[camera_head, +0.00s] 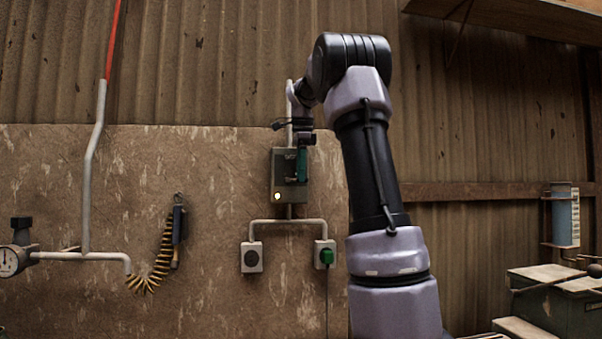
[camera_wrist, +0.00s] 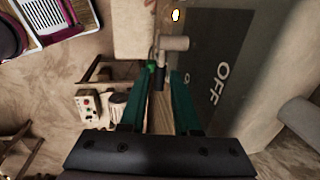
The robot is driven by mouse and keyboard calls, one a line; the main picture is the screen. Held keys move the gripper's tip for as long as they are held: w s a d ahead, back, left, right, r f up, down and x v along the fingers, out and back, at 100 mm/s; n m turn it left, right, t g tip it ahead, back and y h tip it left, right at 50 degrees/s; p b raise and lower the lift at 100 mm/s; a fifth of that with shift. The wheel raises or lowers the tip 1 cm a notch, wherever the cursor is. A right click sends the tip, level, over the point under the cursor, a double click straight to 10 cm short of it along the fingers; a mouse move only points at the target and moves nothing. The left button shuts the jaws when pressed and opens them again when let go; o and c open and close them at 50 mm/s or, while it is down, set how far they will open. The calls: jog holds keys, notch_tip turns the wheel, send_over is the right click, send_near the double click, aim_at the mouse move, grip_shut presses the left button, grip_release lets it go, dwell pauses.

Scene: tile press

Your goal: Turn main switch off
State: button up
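The main switch box (camera_head: 284,172) is a grey-green box on the wall panel, with a small lit lamp on its lower left. In the wrist view its face (camera_wrist: 222,60) fills the right side, with the word OFF and the lit yellow lamp. A lever (camera_wrist: 173,43) with a light grey cylindrical part and a dark grip stands out beside the face. My gripper (camera_wrist: 160,82) has its two green fingers apart, with the dark grip seen between them. I cannot tell whether they touch it. In the head view my gripper (camera_head: 302,165) hides the lever.
Below the box, a conduit leads to two sockets, a left one (camera_head: 252,257) and a right one with a green plug (camera_head: 326,256). A coiled hose (camera_head: 158,262) hangs to the left. A green machine (camera_head: 560,300) stands at the lower right.

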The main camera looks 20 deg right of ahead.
aim_at(279, 166)
jog(key=shift+c, duration=0.2)
grip_shut()
jog(key=shift+a+r+h, duration=0.1)
jog(key=shift+h, duration=0.2)
jog(key=h, duration=0.1)
jog(key=a+r+h, duration=0.1)
jog(key=g+h, duration=0.1)
jog(key=h, duration=0.1)
jog(key=shift+w+a+r+n, duration=0.15)
jog(key=shift+w+a+n, duration=0.05)
jog(key=shift+a+n, duration=0.1)
jog(key=h, duration=0.2)
jog(key=a+g+h, duration=0.1)
jog(key=shift+w+a+r+h, duration=0.1)
jog(key=shift+w+r+h, duration=0.1)
jog(key=shift+r+h, duration=0.15)
jog(key=h, duration=0.1)
jog(key=a+h, duration=0.1)
jog(key=h, duration=0.1)
jog(key=a+n+g+h, duration=0.1)
jog(key=h, duration=0.1)
jog(key=shift+w+a, duration=0.1)
jog(key=shift+w, duration=0.2)
jog(key=shift+w+a+f+n+g+h, duration=0.1)
jog(key=shift+a+f+n+g+h, duration=0.2)
jog(key=shift+h, duration=0.75)
jog(key=shift+w+a+f+g+h, duration=0.1)
jog(key=shift+a+h, duration=0.25)
jog(key=shift+h, duration=0.65)
